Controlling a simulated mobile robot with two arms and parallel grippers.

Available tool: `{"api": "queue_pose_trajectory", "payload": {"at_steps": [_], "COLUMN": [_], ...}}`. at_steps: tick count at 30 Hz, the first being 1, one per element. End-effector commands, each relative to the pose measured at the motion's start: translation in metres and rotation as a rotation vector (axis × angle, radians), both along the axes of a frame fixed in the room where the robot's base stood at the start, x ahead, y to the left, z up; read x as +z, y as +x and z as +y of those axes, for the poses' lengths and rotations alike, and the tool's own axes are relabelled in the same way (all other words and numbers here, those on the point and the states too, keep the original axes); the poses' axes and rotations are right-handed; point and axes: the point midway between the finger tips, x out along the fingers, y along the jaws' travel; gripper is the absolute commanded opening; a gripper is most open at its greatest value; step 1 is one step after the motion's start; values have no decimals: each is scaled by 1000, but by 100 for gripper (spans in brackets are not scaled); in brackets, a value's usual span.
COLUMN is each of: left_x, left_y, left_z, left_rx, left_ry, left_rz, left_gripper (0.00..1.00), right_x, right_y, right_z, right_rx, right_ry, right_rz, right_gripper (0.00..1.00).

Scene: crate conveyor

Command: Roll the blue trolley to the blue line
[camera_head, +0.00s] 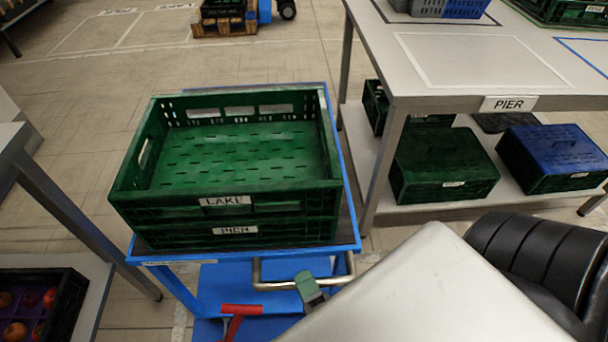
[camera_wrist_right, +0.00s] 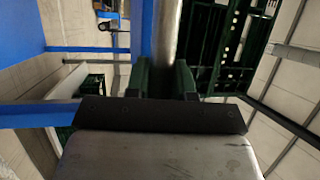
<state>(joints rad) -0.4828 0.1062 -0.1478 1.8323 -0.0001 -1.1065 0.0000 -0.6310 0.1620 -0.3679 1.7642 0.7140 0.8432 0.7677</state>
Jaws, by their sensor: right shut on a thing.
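The blue trolley (camera_head: 350,210) stands in front of me, with two stacked green crates on its top deck. The upper crate (camera_head: 240,201), labelled LAKE, is empty; the lower one (camera_head: 230,238) is labelled PIER. My right gripper (camera_head: 311,288) is shut on the trolley's metal handle (camera_head: 268,284) at its near side. In the right wrist view, the handle bar (camera_wrist_right: 168,30) runs between the green fingers of my right gripper (camera_wrist_right: 163,80). My left gripper is out of view. I cannot make out a blue line on the floor.
A grey table (camera_head: 470,70) labelled PIER stands close at the trolley's right, with lidded green (camera_head: 440,165) and blue (camera_head: 555,158) crates on its lower shelf. Another table (camera_head: 60,190) is at the left, with a crate of fruit (camera_head: 65,305) below. Floor beyond the trolley is open.

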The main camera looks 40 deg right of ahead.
Motion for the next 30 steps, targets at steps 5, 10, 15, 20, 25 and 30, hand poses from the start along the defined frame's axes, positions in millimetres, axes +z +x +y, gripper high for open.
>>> {"api": "queue_pose_trajectory", "payload": {"at_steps": [5, 10, 15, 20, 25, 30], "left_x": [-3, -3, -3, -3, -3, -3], "left_y": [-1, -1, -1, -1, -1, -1], "left_z": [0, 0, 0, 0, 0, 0], "left_rx": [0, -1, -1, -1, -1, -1], "left_ry": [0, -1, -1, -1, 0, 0], "left_rz": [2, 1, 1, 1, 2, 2], "left_gripper": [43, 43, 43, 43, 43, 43], "right_x": [-1, -1, -1, -1, 0, -1], "right_y": [-7, -8, -8, -7, -7, -9], "right_z": [4, 4, 4, 4, 4, 5], "right_rx": [0, 0, 0, -1, -1, 0], "right_ry": [-1, -1, -1, -1, 0, -1], "right_rz": [2, 1, 1, 1, 1, 1], "right_gripper": [0, 0, 0, 43, 48, 48]}}
